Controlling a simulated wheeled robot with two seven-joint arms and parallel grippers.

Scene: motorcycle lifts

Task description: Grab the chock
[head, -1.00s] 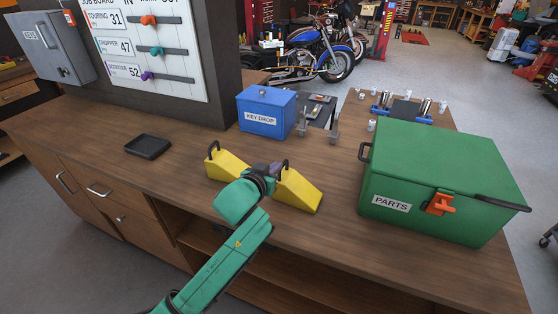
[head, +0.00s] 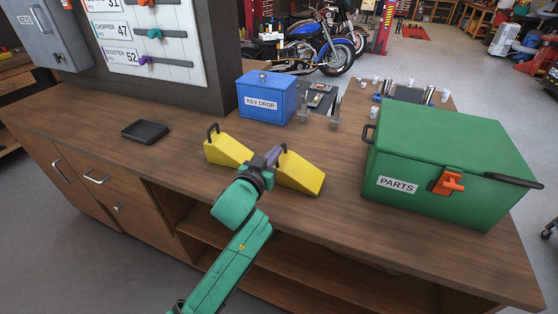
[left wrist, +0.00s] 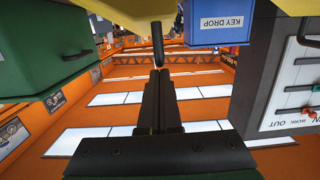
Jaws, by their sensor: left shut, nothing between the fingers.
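Two yellow wedge chocks stand on the wooden counter, the left chock (head: 226,152) and the right chock (head: 303,175), each with a black handle on top. My left gripper (head: 274,154) is shut and empty, close beside the right chock's handle (head: 283,148). In the left wrist view, the shut fingers (left wrist: 160,74) point at a black handle (left wrist: 157,42) just beyond their tips. The handle does not lie between the fingers. Whether they touch it I cannot tell. My right gripper is not in view.
A green parts box (head: 450,160) with an orange latch stands right of the chocks. A blue key drop box (head: 267,98) stands behind them. A black tray (head: 145,131) lies to the left. The counter between tray and left chock is clear.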

